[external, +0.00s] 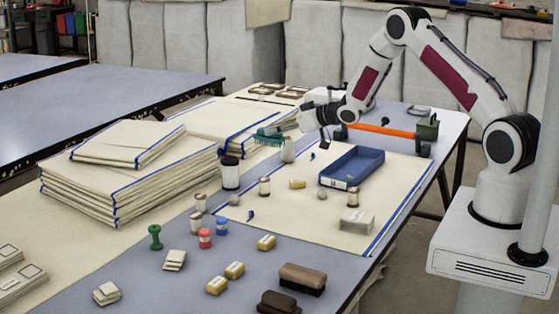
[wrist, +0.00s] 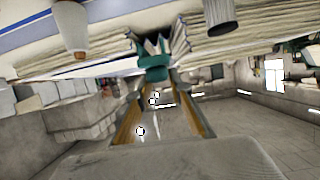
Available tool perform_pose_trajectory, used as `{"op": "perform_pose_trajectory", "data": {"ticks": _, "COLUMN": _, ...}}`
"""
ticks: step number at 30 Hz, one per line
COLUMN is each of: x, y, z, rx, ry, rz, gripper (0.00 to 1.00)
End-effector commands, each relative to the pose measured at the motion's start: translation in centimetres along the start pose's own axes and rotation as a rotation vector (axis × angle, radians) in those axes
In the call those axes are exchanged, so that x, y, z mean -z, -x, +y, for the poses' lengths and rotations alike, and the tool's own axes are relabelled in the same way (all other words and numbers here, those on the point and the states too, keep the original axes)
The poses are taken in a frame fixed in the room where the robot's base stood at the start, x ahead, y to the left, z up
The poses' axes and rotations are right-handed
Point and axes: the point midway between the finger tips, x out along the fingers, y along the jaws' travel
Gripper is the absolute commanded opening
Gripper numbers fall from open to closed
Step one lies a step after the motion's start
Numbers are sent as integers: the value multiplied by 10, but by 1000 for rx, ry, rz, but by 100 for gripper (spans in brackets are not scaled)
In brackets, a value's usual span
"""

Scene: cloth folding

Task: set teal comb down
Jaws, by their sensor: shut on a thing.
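The teal comb (external: 269,137) is in my gripper (external: 288,128), which is shut on it. In the external view the comb sticks out to the left of the fingers with its teeth pointing down. It is close to the folded cloth stack behind and the small pale bottle (external: 288,150) beside it. I cannot tell if it touches either. In the wrist view the comb (wrist: 153,62) shows between the fingertips (wrist: 158,76), with the cloth beyond it. Part of its handle is hidden by the fingers.
A blue tray (external: 352,168) lies on the cream cloth (external: 300,225) with blue edging. A black-and-white spool (external: 230,173) stands left of the bottle. Tall folded cloth stacks (external: 130,180) fill the left side. Several small blocks and spools are spread in front.

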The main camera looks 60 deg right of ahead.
Motion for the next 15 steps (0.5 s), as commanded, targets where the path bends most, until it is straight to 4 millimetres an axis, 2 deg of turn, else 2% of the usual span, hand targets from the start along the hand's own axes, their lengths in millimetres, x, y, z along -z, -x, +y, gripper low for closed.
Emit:
{"op": "perform_pose_trajectory", "data": {"ticks": 10, "x": 0, "y": 0, "z": 0, "rx": -1, "ry": -1, "rz": 2, "gripper": 0}}
{"op": "perform_pose_trajectory", "data": {"ticks": 15, "x": -9, "y": -4, "z": 0, "rx": -1, "ry": -2, "rz": 2, "gripper": 0}}
